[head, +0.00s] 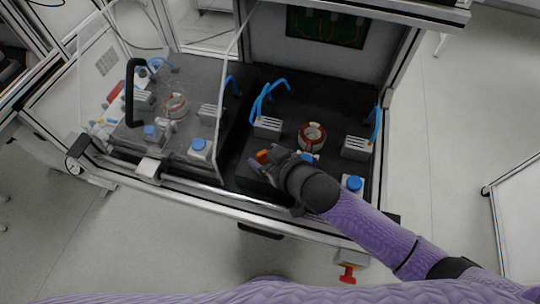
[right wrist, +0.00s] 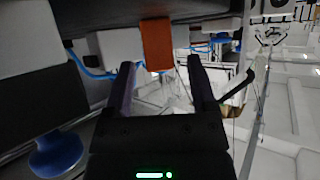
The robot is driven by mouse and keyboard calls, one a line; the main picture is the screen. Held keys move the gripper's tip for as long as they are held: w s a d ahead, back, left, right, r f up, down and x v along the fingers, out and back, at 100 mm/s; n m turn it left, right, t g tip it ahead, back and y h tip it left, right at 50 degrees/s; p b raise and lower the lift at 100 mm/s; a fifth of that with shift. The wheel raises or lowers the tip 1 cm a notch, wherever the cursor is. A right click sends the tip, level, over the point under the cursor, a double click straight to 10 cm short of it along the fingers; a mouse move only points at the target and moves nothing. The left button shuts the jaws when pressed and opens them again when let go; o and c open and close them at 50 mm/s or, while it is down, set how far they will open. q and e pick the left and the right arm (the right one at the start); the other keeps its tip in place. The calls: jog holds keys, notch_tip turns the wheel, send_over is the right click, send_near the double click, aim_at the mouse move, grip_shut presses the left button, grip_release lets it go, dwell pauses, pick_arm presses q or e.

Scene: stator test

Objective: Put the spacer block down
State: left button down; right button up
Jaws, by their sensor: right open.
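The spacer block appears as a small orange block (head: 263,156) at the front of the right-hand dark test bed. In the right wrist view the orange block (right wrist: 157,44) stands just beyond the fingertips, roughly in line with the gap between them. My right gripper (head: 264,163) is open, with its two fingers apart in the right wrist view (right wrist: 161,68), and nothing shows clamped between them. In the head view the gripper partly hides the block, and I cannot tell whether a finger touches it. My left gripper is not in view.
A copper-wound stator ring (head: 312,136) sits behind my right gripper. Grey clamp blocks (head: 267,128) (head: 356,148) with blue hoses flank it. A blue-topped knob (head: 353,184) stands near the right front corner. A clear guard with a black handle (head: 130,92) covers the left bed.

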jog(key=shift+s+d+r, duration=0.15)
jog(key=shift+s+r, duration=0.05)
jog(key=shift+r, duration=0.1)
jog(key=p+v, duration=0.3)
jog(key=v, duration=0.8)
jog(key=shift+s, duration=0.2)
jog(key=shift+d, duration=0.1)
